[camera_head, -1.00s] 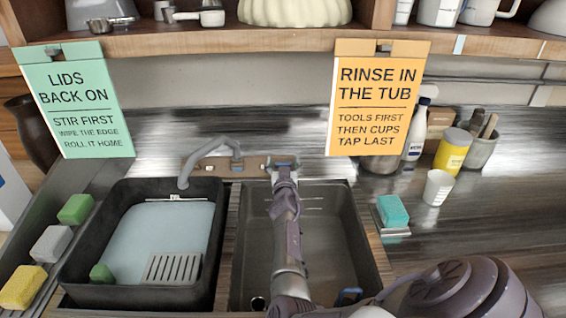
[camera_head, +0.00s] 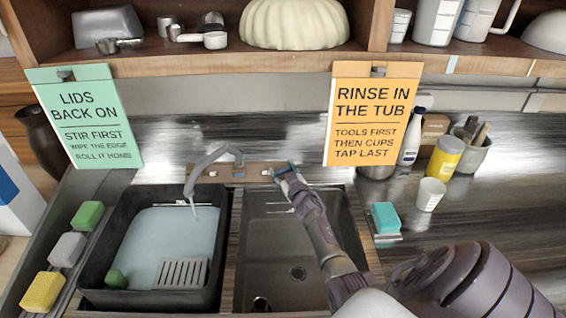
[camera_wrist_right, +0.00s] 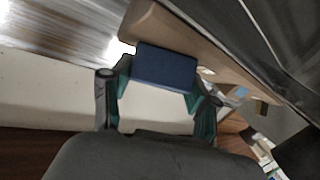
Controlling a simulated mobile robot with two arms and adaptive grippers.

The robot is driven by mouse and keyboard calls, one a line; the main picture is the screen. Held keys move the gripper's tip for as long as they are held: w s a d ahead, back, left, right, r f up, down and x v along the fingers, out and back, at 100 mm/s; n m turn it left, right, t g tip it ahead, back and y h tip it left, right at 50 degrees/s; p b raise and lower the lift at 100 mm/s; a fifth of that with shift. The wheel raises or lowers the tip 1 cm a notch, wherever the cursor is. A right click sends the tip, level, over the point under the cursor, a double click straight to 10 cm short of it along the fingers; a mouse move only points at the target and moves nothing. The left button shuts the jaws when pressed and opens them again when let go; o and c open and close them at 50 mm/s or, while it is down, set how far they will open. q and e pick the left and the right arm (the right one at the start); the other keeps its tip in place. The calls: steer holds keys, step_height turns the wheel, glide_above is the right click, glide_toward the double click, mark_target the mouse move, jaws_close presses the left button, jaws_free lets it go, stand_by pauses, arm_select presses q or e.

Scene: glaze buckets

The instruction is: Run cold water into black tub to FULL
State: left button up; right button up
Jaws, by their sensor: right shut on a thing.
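The black tub (camera_head: 92,262) sits in the left basin under the grey spout (camera_head: 190,183). Pale blue water (camera_head: 165,236) stands in it, its surface below the rim, and a thin stream falls from the spout. Any FULL mark is too small to read. My right gripper (camera_head: 284,170) reaches over the right basin to the tap board (camera_head: 255,172) and is shut on a blue tap handle. In the right wrist view the blue handle (camera_wrist_right: 167,67) lies between the fingertips. My left gripper is not in view.
A slatted grey rack (camera_head: 181,272) and a green sponge (camera_head: 116,279) are in the tub. The right basin (camera_head: 262,235) holds little but its drain. Two hanging signs (camera_head: 85,117) (camera_head: 372,112) flank the tap. Several sponges line the left; a white cup (camera_head: 430,194) stands right.

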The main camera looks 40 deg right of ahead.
steer(key=o, duration=1.2)
steer(key=shift+c, duration=0.2)
steer(key=v, duration=1.2)
